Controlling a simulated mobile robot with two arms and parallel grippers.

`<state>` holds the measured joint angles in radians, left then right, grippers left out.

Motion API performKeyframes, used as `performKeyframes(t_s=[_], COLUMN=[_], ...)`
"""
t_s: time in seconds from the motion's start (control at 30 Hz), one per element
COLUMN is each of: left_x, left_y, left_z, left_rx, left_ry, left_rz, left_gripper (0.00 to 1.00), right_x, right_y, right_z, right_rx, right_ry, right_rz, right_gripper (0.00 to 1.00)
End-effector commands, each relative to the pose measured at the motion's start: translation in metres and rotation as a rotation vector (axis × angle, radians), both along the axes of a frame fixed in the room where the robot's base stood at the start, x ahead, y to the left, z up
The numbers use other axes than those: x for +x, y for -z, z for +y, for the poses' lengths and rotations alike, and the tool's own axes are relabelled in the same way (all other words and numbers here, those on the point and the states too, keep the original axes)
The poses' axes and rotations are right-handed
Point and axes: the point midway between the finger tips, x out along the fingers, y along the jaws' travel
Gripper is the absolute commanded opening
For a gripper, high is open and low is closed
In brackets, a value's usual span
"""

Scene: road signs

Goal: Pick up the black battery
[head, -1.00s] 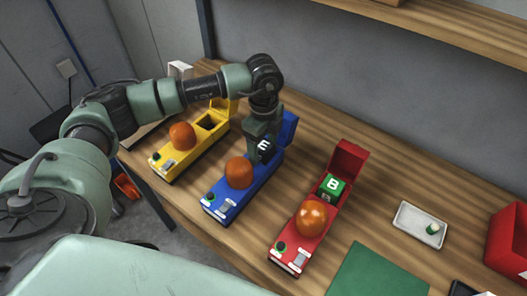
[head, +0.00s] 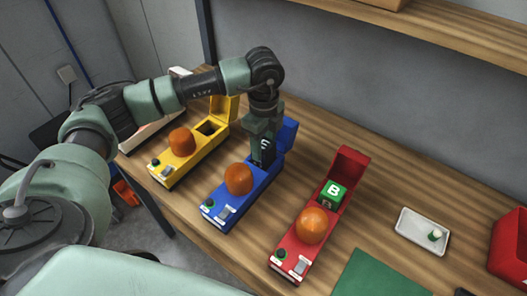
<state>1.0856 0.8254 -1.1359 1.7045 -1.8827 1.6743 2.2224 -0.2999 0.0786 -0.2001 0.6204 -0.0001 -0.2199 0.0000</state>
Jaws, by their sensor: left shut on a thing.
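The black battery (head: 263,153), with a white letter on its face, is in my left gripper (head: 264,141). The gripper points down and is shut on it over the rear part of the blue road-light unit (head: 233,200). Its fingers and wrist hide part of the battery and the blue compartment, so I cannot tell whether the battery's lower end is clear of it. The blue unit's lid (head: 289,134) stands open behind the gripper. My right gripper is not in view.
A yellow unit (head: 183,162) with an open, empty-looking compartment stands to the left. A red unit (head: 293,250) to the right holds a green battery (head: 333,190). A white tray (head: 422,232), green mat (head: 378,276) and red bin (head: 510,248) lie further right.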

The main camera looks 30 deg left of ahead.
Motion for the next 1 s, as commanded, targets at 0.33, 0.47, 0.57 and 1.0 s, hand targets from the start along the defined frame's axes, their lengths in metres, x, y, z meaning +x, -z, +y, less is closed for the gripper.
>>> performKeyframes(t_s=[0.33, 0.47, 0.57, 1.0], left_x=[0.002, 0.002, 0.002, 0.000], left_y=[-0.075, -0.108, -0.131, -0.174], left_z=[-0.001, -0.001, 0.000, 0.000], left_rx=[-0.002, -0.001, -0.001, 0.000], left_ry=[0.000, 0.000, -0.002, -0.001], left_rz=[-0.008, -0.008, -0.008, -0.002], left_gripper=[0.00, 0.00, 0.00, 0.00], right_x=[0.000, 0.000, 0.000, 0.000], right_y=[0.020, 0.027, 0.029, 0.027], right_z=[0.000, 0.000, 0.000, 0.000], right_rx=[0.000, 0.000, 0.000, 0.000], right_ry=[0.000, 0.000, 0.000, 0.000], right_rz=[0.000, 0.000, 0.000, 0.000], right_gripper=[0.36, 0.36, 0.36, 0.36])
